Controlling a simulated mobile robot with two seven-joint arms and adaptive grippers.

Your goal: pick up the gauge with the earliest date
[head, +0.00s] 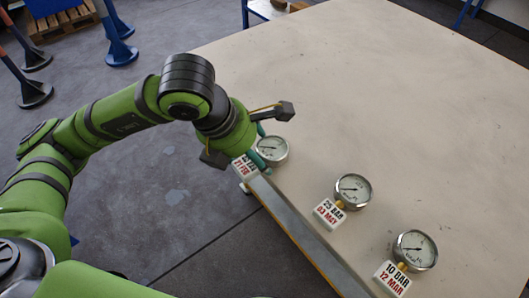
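Three round gauges with white dials lie on the pale table (400,90) near its edge, each joined to a white label block. The left gauge (272,151) has a block (243,167) reading 21 FEB, its upper line partly covered. The middle gauge (353,191) has a block (328,213) reading 25 BAR, 03 MAY. The right gauge (415,250) has a block (392,279) reading 10 BAR, 12 MAR. My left gripper (260,145) is right at the left gauge, its teal fingertips beside it; whether they grip is hidden. My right gripper is out of view.
A metal edge strip (300,230) runs along the table's near side, below the gauges. The tabletop behind the gauges is clear. Blue-based posts (120,52) and a wooden pallet (62,22) stand on the grey floor at the upper left.

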